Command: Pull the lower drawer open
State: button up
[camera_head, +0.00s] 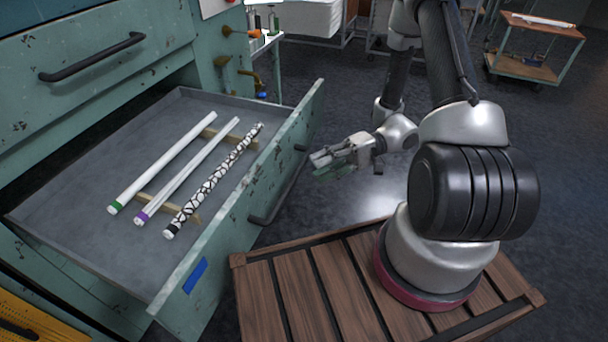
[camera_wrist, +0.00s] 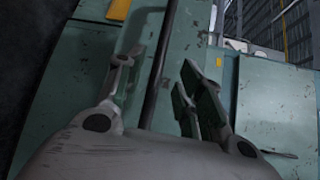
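The lower drawer (camera_head: 235,212) of the green cabinet stands well out, with its grey inside in view. It holds two white tubes (camera_head: 165,165) (camera_head: 190,170) and a black-patterned tube (camera_head: 215,180) on wooden strips. Its dark bar handle (camera_head: 276,200) is on the outer front face. My gripper (camera_head: 322,160) is just right of the handle's far end and looks apart from it in the head view. In the wrist view my gripper (camera_wrist: 158,85) is open, and the dark handle bar (camera_wrist: 160,60) shows between its fingers. Contact with the bar cannot be told.
The upper drawer (camera_head: 90,45) is shut, with its own dark handle (camera_head: 92,57). A slatted wooden platform (camera_head: 300,290) under my arm is close to the drawer front. Dark floor (camera_head: 345,95) is free beyond it. A trolley (camera_head: 535,45) stands at the back right.

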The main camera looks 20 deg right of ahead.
jog(key=shift+w+d+r, duration=0.1)
jog(key=shift+d+r, duration=0.05)
jog(key=shift+d, duration=0.7)
jog(key=shift+w+d+r, duration=0.1)
jog(key=shift+d, duration=0.75)
jog(key=s+d+f+m+g+h, duration=0.2)
jog(key=s+m+g, duration=0.1)
jog(key=s+m, duration=0.15)
jog(key=s+d+r+h, duration=0.4)
jog(key=d+r+h, duration=0.3)
jog(key=r, duration=0.1)
notch_tip(320, 180, up, 22)
jog(key=s+d+n+t+h, duration=0.2)
jog(key=s+n+t+h, duration=0.1)
jog(key=t+h, duration=0.4)
jog(key=n+t, duration=0.1)
jog(key=t, duration=0.1)
jog(key=shift+t, duration=0.3)
